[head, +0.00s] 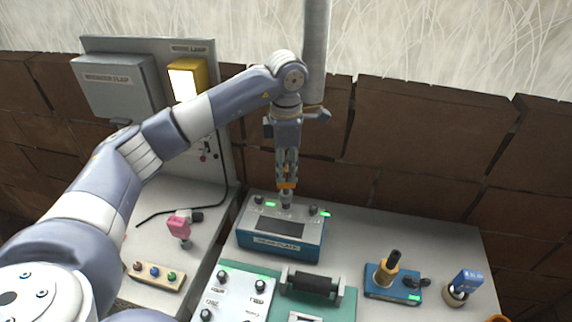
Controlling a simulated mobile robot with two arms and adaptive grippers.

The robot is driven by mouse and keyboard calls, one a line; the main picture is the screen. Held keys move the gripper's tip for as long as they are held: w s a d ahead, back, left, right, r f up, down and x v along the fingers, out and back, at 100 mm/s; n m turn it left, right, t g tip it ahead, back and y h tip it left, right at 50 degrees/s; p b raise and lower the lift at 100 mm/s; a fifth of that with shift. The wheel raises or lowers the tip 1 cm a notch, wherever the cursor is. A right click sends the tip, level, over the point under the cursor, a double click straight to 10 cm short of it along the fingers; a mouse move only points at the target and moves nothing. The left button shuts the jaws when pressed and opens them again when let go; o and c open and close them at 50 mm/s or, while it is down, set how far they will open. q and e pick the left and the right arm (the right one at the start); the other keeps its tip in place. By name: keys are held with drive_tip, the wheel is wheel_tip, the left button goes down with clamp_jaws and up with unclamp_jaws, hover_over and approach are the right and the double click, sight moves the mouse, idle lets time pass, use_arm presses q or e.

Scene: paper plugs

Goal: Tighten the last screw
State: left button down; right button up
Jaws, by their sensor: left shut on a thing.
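My left gripper (287,184) points straight down over the blue and grey box (262,241) on the table. The fingers partly hide the screw. Two dark screws stand on the same top, a left screw (258,199) and a right screw (314,210), each with a green light beside it. I see no lit light by the middle screw. My right gripper is not in view.
A panel with grey and yellow boxes (188,79) stands at back left. A pink tool (179,224) and a button strip (156,275) lie left. A green-based unit (345,303) is in front; a blue stand (392,285) is right. A grey vertical pipe (315,50) rises behind my wrist.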

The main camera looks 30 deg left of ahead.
use_arm(q)
drive_tip(key=shift+f, duration=0.4)
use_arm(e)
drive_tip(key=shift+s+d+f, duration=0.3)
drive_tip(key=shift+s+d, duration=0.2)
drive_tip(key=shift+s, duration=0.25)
